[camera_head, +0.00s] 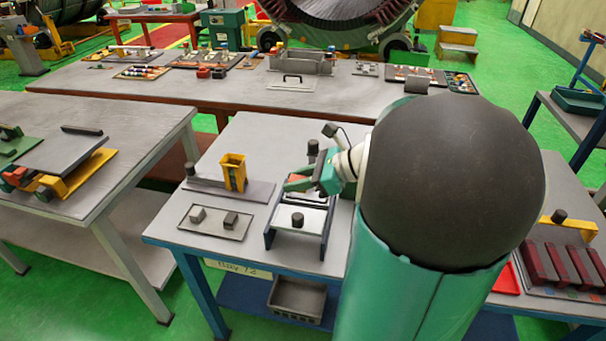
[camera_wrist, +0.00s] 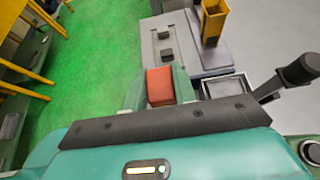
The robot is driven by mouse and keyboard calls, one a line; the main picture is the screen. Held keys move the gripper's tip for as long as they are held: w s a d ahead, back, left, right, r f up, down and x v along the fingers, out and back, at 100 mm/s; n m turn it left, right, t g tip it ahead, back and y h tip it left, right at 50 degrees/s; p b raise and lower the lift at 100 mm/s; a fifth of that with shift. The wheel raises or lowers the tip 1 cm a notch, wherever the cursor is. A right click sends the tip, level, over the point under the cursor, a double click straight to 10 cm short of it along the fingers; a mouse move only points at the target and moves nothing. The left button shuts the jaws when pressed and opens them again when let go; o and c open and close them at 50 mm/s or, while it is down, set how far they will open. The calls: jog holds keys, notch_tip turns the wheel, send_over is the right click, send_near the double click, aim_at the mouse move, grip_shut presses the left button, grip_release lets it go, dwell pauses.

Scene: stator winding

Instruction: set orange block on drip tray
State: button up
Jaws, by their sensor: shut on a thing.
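The orange block (camera_wrist: 160,86) is between the two fingers of my gripper (camera_wrist: 158,88) in the wrist view. The gripper is shut on it. In the head view my gripper (camera_head: 298,183) is over the near workbench, above the far part of a blue-sided stand, and the block (camera_head: 299,178) shows only in part there. A shallow grey tray (camera_head: 192,229) with two small grey blocks on it lies left of the stand; it also shows in the wrist view (camera_wrist: 150,62). I cannot tell for sure that this is the drip tray.
The blue-sided stand (camera_head: 270,236) bears a pale plate with a dark knob. A yellow upright holder (camera_head: 234,172) stands on a grey plate behind the tray. The near bench (camera_head: 260,140) has free room at its back left. A red-striped fixture (camera_head: 560,265) is far right.

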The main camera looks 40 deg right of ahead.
jog(key=w+a+f+m+t+h, duration=0.1)
jog(key=w+a+f+m+h, duration=0.15)
jog(key=w+a, duration=0.95)
jog(key=w+a+f+m+t+h, duration=0.1)
jog(key=w+a+f, duration=0.3)
jog(key=a+f, duration=0.4)
jog(key=shift+a+m, duration=0.35)
jog(key=shift+h, duration=0.25)
